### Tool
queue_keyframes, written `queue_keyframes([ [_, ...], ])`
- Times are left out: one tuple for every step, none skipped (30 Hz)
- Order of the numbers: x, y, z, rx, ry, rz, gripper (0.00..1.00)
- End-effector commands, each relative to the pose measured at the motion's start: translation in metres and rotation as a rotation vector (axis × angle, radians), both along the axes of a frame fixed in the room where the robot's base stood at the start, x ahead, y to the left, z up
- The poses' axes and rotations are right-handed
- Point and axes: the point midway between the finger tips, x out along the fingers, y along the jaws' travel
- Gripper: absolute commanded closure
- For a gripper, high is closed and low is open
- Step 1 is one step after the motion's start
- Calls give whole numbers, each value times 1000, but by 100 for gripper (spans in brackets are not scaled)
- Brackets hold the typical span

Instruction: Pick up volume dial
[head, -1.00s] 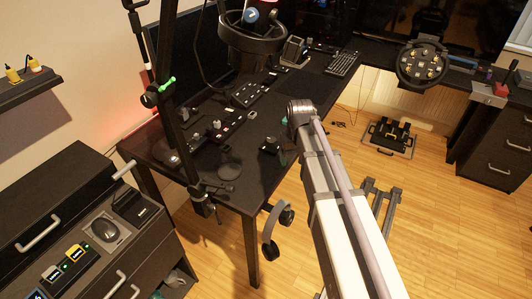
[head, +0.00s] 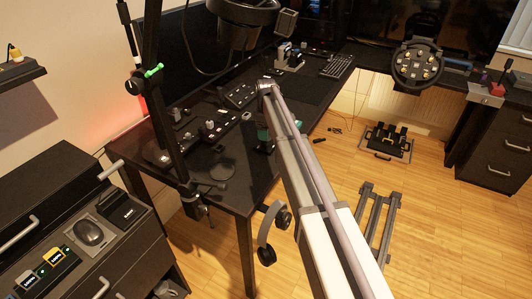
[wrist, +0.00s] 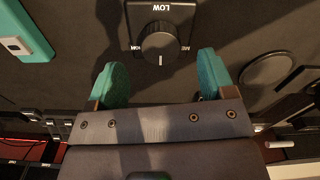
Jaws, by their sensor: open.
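The volume dial (wrist: 160,42) is a dark round knob with a pale pointer line. It sits on a dark square base with white lettering, "LOW" on one side. In the wrist view it is at the top centre. My gripper (wrist: 162,72) is open, its two teal fingers apart on either side of the lower part of that view. The knob lies between the lines of the fingers but just beyond their tips, and nothing is held. The height gap cannot be told. In the head view my arm covers most of the dial's place on the desk.
The black desk (head: 240,190) holds button boxes (head: 240,95) and a round dark disc (head: 222,170), which also shows right of the dial in the wrist view (wrist: 267,69). A teal object (wrist: 22,42) lies upper left there. Headphones (head: 270,230) hang by the desk edge.

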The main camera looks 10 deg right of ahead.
Motion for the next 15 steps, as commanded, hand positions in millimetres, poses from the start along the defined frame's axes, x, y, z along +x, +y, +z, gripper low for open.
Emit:
queue_keyframes([
  [0, 0, -2, 0, 0, 0, 24],
  [0, 0, -6, 0, 0, 0, 24],
  [0, 0, -13, 0, 0, 0, 24],
  [0, 0, -19, 0, 0, 0, 24],
  [-1, 0, -26, 0, 0, -1, 24],
  [-1, 0, -35, 0, 0, -1, 24],
  [-1, 0, -41, 0, 0, -1, 24],
  [-1, 0, -47, 0, 0, -1, 24],
  [-1, 0, -52, 0, 0, -1, 24],
  [-1, 0, -54, 0, 0, -1, 24],
  [-1, 0, -54, 0, 0, -1, 24],
  [-1, 0, -53, 0, 0, -1, 24],
  [-1, 0, -51, 0, 0, -1, 24],
  [-1, 0, -50, 0, 0, -1, 24],
  [-1, 0, -49, 0, 0, -1, 24],
])
